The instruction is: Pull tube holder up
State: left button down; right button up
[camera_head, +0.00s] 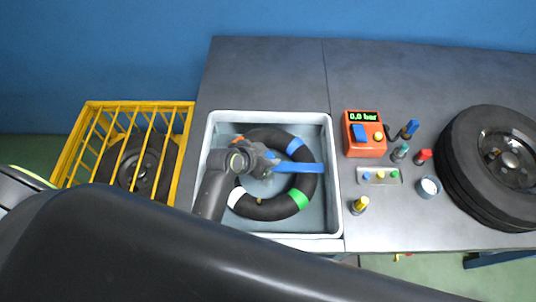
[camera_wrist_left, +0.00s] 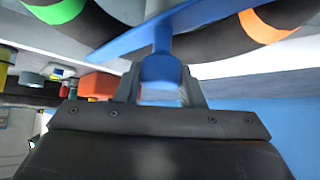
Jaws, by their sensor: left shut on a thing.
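The blue tube holder (camera_head: 303,168) is a flat bar over the black inner tube (camera_head: 268,208), one end reaching past the tube's right side. The tube carries white, green, blue and orange patches and is in the grey basin (camera_head: 333,215). My left gripper (camera_head: 263,165) is over the middle of the tube. In the left wrist view its fingers (camera_wrist_left: 160,85) are shut around the holder's round blue handle (camera_wrist_left: 160,68), with the blue bar (camera_wrist_left: 200,22) and the tube beyond. My left gripper hides part of the holder in the head view. My right gripper is not in view.
A yellow cage (camera_head: 78,150) with a wheel inside stands left of the bench. An orange pressure gauge (camera_head: 363,147) reading 0,0 bar, a small tray (camera_head: 379,176), several small items and a big wheel (camera_head: 495,165) are to the right. My dark arm fills the lower left.

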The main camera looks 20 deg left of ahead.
pick_arm(q)
jog(key=c, duration=1.2)
grip_release()
jog(key=shift+w+r, duration=0.15)
jog(key=shift+r, duration=0.2)
jog(key=shift+c, duration=0.2)
jog(key=o, duration=0.3)
jog(key=shift+s, duration=0.2)
jog(key=b+v, duration=0.1)
jog(key=v, duration=1.6)
jog(key=shift+s+b, duration=0.3)
jog(key=shift+b, duration=0.05)
jog(key=shift+a, duration=0.1)
jog(key=shift+f, duration=0.1)
